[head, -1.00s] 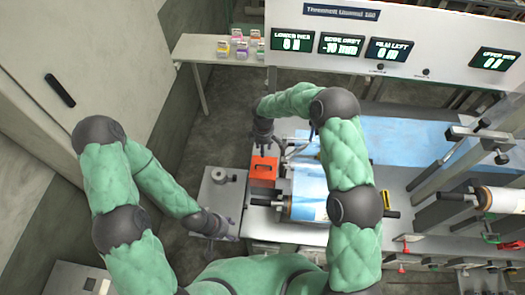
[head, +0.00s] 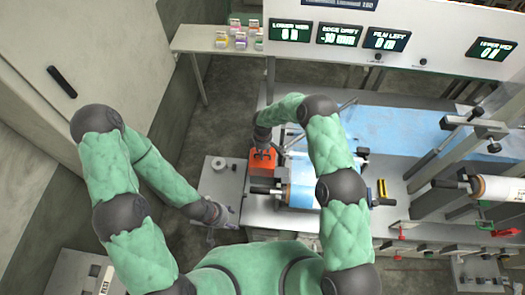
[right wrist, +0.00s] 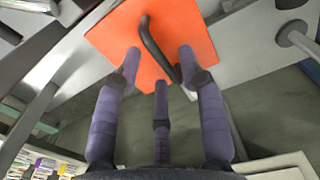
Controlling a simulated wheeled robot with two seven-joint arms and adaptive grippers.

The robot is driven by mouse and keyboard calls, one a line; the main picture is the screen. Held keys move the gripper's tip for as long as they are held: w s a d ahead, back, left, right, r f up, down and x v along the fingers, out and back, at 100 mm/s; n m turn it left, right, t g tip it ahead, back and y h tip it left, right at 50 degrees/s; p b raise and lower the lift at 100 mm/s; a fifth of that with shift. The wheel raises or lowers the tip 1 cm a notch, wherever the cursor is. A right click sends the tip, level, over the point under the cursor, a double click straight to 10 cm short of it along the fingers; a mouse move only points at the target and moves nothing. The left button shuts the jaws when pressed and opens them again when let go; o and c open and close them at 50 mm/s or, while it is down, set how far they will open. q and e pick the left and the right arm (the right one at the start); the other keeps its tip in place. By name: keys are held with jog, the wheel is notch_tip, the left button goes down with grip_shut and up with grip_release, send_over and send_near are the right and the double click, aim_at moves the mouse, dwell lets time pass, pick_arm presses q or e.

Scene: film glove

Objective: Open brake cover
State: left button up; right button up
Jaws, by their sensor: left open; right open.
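The brake cover is an orange box-like lid (head: 262,165) on the machine's near left corner. In the right wrist view its orange face (right wrist: 185,28) carries a dark curved handle (right wrist: 152,45). My right gripper (head: 264,150) is over the cover in the head view and hides part of it. In the right wrist view my right gripper (right wrist: 160,68) has its purple fingers spread around the handle, open and not closed on it; whether they touch the cover I cannot tell. My left gripper (head: 226,216) is open and empty, low beside the small grey table.
The small grey table (head: 215,186) with a round part stands left of the machine. A blue-and-white film roll (head: 303,185) lies right of the cover. Another roll (head: 497,190) is at the far right. A shelf (head: 212,40) holds small coloured boxes.

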jog(key=shift+s, duration=0.1)
jog(key=shift+c, duration=0.3)
grip_shut()
